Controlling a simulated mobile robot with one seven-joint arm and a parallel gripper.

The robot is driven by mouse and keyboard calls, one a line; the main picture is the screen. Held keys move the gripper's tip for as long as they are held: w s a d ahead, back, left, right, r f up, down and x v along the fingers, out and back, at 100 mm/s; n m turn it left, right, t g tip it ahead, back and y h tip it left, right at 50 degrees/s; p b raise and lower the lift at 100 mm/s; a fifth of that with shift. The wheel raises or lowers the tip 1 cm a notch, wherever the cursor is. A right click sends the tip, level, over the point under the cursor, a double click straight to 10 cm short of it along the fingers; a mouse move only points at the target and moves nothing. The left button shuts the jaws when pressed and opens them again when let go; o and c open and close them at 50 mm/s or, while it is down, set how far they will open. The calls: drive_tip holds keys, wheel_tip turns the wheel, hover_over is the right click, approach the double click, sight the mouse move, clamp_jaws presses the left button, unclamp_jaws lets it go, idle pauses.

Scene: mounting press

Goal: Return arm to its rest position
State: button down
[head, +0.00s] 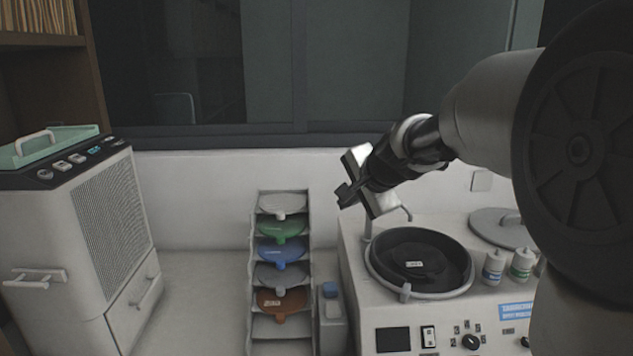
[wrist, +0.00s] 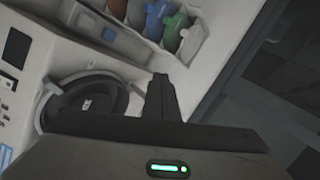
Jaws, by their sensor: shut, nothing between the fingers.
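My gripper (head: 346,194) is shut and empty. It hangs in the air above the back left of the mounting press (head: 352,262), apart from it. In the wrist view the closed fingers (wrist: 163,98) show with nothing between them. The press has a round black well (head: 418,262) with a pale ring around it and a small label inside. The same well shows in the wrist view (wrist: 85,103). My arm reaches in from the right side of the head view.
A stepped rack (head: 262,329) with several coloured scoop-like pieces stands left of the press. Two small bottles (head: 494,267) and a round lid (head: 492,222) sit on the press top. A grey cabinet machine (head: 60,225) stands at the left. The counter between is clear.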

drive_tip(key=s+d+f+n+g+h, duration=0.1)
drive_tip(key=s+n, duration=0.5)
drive_tip(key=s, duration=1)
drive_tip(key=s+d+f+n+g+h, duration=0.2)
drive_tip(key=s+n, duration=0.4)
drive_tip(key=s, duration=1.1)
wheel_tip(320, 180, down, 2)
drive_tip(key=shift+s+d+f+g, duration=0.15)
drive_tip(key=shift+d+g, duration=0.25)
drive_tip(key=shift+d, duration=0.2)
drive_tip(key=c, duration=2.5)
unclamp_jaws()
